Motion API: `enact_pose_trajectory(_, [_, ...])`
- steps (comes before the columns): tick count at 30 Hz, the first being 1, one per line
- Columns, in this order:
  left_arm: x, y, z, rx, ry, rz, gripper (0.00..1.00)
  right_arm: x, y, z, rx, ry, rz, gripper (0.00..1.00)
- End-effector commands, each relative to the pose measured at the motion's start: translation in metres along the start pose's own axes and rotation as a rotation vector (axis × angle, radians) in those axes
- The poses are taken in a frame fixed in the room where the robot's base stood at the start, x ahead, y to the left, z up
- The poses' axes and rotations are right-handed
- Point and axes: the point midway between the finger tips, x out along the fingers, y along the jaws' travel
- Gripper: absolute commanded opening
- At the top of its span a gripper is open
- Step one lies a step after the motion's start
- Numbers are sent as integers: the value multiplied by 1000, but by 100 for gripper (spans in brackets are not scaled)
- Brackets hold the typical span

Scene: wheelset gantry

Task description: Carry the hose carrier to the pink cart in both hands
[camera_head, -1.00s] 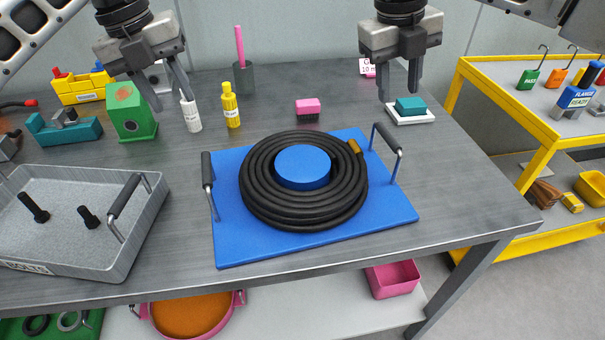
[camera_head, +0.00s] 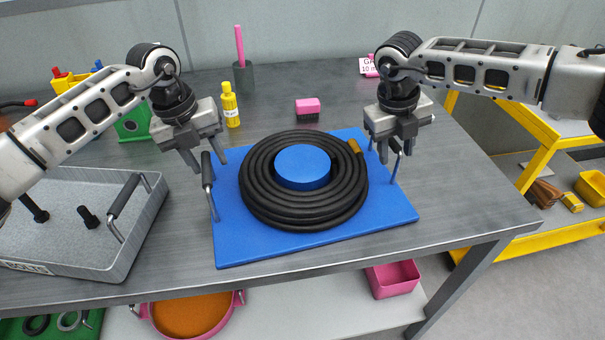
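The hose carrier is a blue board (camera_head: 255,245) with a black coiled hose (camera_head: 258,200) around a blue hub (camera_head: 302,167). It rests on the grey table and has an upright handle on each side. My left gripper (camera_head: 207,163) is open, its fingertips around or just above the top of the left handle (camera_head: 208,180). My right gripper (camera_head: 396,153) is open at the right handle (camera_head: 396,172), whose grip is mostly hidden by the fingers. I cannot tell whether either gripper touches its handle. No pink cart is in view.
A grey tray (camera_head: 150,215) with bolts stands close left of the carrier. A yellow cart (camera_head: 535,165) is at right. A pink bin (camera_head: 392,278) sits on the shelf below.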

Motion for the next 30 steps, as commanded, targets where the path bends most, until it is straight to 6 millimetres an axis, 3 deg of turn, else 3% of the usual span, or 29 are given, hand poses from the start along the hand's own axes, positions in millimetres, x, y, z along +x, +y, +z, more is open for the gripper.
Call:
enact_pose_trajectory(7, [1,0,0,0,0,0,39,0,0,0,0,0,0,39])
enact_pose_trajectory(12, [0,0,0,0,0,0,0,0,0,0,0,-1,0,0])
enact_pose_trajectory(30, [0,0,0,0,0,0,0,-1,0,0,0,-1,0,0])
